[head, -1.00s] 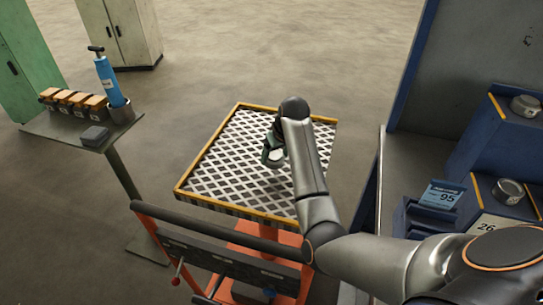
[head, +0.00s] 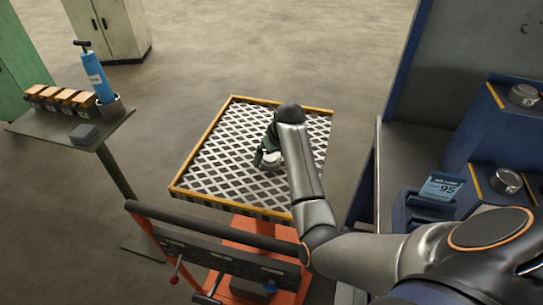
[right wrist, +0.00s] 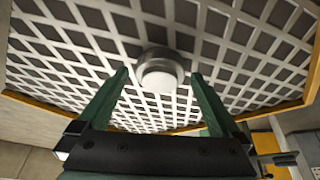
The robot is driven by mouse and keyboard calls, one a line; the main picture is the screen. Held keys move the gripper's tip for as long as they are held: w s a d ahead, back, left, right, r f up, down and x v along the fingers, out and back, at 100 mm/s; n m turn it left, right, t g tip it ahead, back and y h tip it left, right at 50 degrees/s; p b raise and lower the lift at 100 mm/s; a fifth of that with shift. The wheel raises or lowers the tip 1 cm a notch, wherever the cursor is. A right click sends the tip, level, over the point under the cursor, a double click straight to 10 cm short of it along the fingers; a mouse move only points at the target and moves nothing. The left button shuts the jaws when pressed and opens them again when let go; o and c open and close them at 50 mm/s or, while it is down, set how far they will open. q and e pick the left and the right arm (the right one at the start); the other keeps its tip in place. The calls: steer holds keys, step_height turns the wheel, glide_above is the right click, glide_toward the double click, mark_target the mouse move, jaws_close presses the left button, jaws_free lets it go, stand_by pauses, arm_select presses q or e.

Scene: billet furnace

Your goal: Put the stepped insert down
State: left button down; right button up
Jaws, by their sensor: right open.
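The stepped insert (right wrist: 160,72) is a round grey metal piece with a smaller, paler round step. In the right wrist view it appears to rest on the white lattice top of the cart (right wrist: 60,62). My right gripper (right wrist: 160,78) is open, with one green finger on each side of the insert and visible gaps between. In the head view the right gripper (head: 265,154) is low over the lattice, right of its middle, and the insert (head: 271,164) shows as a pale spot partly hidden by it. My left gripper is not in view.
The cart top has a raised yellow rim (head: 205,136) and a dark push handle (head: 205,226). Blue fixtures (head: 470,140) stand at right. Much of the lattice is bare.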

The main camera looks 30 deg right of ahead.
steer(key=shift+r, duration=0.1)
steer(key=v, duration=1.2)
